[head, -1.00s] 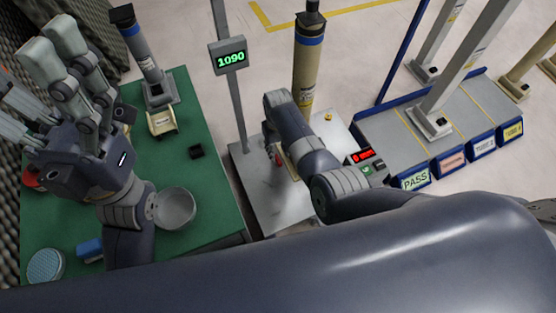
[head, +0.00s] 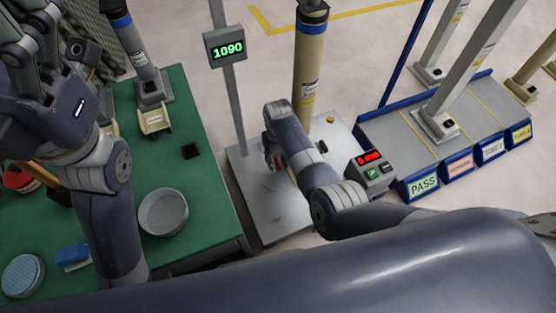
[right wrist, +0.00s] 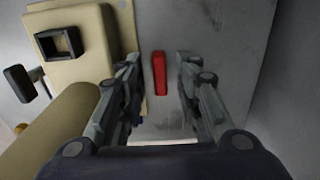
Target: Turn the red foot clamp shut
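The red foot clamp (right wrist: 159,73) shows in the right wrist view as a short red bar, upright in the picture, on a grey metal plate. My right gripper (right wrist: 160,60) is open, with one finger on each side of the bar and a visible gap to each. In the head view my right gripper (head: 274,158) is low over the metal base plate (head: 268,205), mostly hidden by its own wrist. The clamp cannot be made out clearly there. My left gripper (head: 40,40) is raised at the upper left over the green table, partly cut off; its opening is unclear.
A beige column (head: 309,75) stands on the plate close behind my right wrist. A control box (head: 370,172) with a red display is at the right. A post carries a display reading 1090 (head: 228,47). The green table (head: 205,210) holds a grey bowl (head: 163,212).

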